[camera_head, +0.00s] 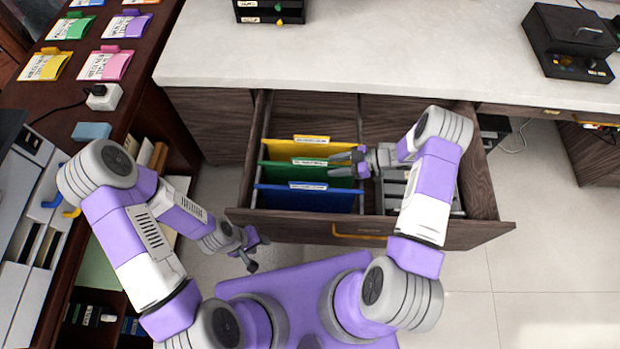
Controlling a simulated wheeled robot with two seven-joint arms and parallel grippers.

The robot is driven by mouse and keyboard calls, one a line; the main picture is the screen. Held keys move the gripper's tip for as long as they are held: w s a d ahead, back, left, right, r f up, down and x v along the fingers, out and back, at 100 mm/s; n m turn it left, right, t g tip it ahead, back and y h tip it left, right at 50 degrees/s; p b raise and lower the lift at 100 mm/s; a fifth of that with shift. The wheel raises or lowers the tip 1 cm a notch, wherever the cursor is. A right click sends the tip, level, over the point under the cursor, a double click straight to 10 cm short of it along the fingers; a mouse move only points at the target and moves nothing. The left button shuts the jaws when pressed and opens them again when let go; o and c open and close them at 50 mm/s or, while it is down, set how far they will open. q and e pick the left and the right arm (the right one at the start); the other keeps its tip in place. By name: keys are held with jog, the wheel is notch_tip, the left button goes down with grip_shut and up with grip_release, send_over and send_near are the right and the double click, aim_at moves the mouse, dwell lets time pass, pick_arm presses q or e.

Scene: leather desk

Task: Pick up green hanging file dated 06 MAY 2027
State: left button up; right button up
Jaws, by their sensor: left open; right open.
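A green hanging file (282,175) stands in the open drawer, between a yellow file (284,150) behind it and a blue file (300,199) in front. Each file has a light label tab on its top edge; the dates are too small to read. My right gripper (343,164) is open and points left, its fingers at the right end of the green file, near the file tops. I cannot tell whether it touches the file. My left gripper (254,252) is open and empty, low in front of the drawer's left corner.
The open drawer (475,229) has a right compartment holding grey items, partly hidden by my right arm. The pale desktop (400,45) lies behind. A dark shelf (130,75) at the left carries colored folders (105,63) and a white box (103,97).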

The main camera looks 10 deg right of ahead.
jog(key=shift+a+f, duration=0.1)
jog(key=shift+a, duration=0.1)
grip_shut()
dwell(0.5)
